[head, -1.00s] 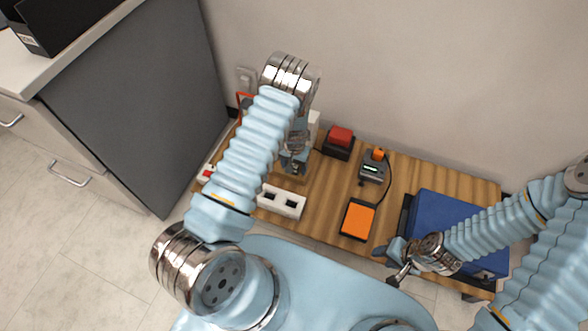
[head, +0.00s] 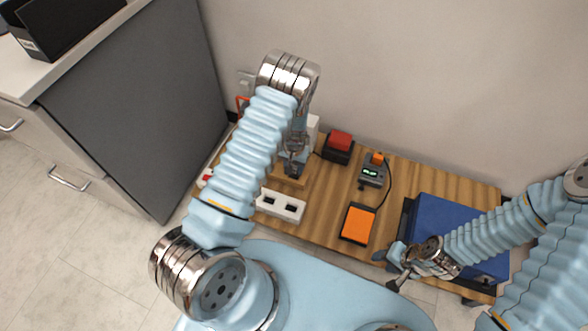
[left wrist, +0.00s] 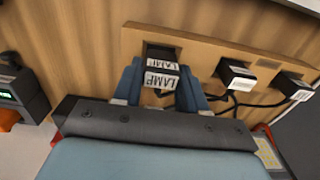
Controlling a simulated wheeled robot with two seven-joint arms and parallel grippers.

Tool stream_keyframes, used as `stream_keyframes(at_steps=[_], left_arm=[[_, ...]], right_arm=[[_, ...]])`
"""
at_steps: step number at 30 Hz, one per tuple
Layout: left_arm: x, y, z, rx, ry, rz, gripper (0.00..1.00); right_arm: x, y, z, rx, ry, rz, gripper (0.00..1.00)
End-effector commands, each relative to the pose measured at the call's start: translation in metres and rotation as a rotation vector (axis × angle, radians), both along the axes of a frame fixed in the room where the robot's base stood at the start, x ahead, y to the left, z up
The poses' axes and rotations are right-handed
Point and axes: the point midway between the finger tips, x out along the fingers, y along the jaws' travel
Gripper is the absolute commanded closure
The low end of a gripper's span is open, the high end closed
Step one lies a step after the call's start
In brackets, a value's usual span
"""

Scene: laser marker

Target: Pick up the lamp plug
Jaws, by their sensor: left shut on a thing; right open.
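The lamp plug (left wrist: 160,78), dark with white LAMP labels, sits between the two blue fingers of my left gripper (left wrist: 160,88) in the left wrist view. The gripper is shut on it. The plug is in front of a dark slot in a wooden rack (left wrist: 215,53); I cannot tell whether it is still seated there. In the head view my left gripper (head: 293,170) points down over the bench, and its arm and fingers hide the plug. My right gripper (head: 387,268) is open and empty near the bench's front edge, beside a blue box.
Two more labelled plugs (left wrist: 237,75) (left wrist: 292,86) stand in the rack. A white socket strip (head: 280,206), orange pad (head: 357,223), red-topped box (head: 339,147), small display unit (head: 371,171) and blue box (head: 440,215) are on the wooden bench. A grey cabinet (head: 140,110) stands left.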

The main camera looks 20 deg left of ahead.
Motion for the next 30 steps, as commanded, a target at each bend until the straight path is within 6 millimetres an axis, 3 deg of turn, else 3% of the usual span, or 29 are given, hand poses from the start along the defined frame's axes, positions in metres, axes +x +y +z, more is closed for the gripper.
stream_keyframes(at_steps=[2,10,18,24,30], left_arm=[[0.000,-0.001,0.017,-0.001,-0.003,0.001,0.92],[-0.055,-0.016,0.079,-0.003,0.000,-0.001,0.92],[-0.116,-0.031,0.103,-0.001,0.001,-0.001,0.92],[-0.133,-0.036,0.110,0.000,0.000,0.000,0.92],[-0.135,-0.036,0.111,0.000,-0.001,0.001,0.92]], right_arm=[[0.000,0.000,0.001,0.000,0.000,0.000,0.57],[-0.001,0.002,0.008,0.003,0.001,0.004,0.57],[-0.001,0.003,0.008,0.004,0.002,0.004,0.57],[-0.001,0.003,0.008,0.004,0.002,0.005,0.57],[-0.001,0.003,0.008,0.004,0.002,0.005,0.57]])
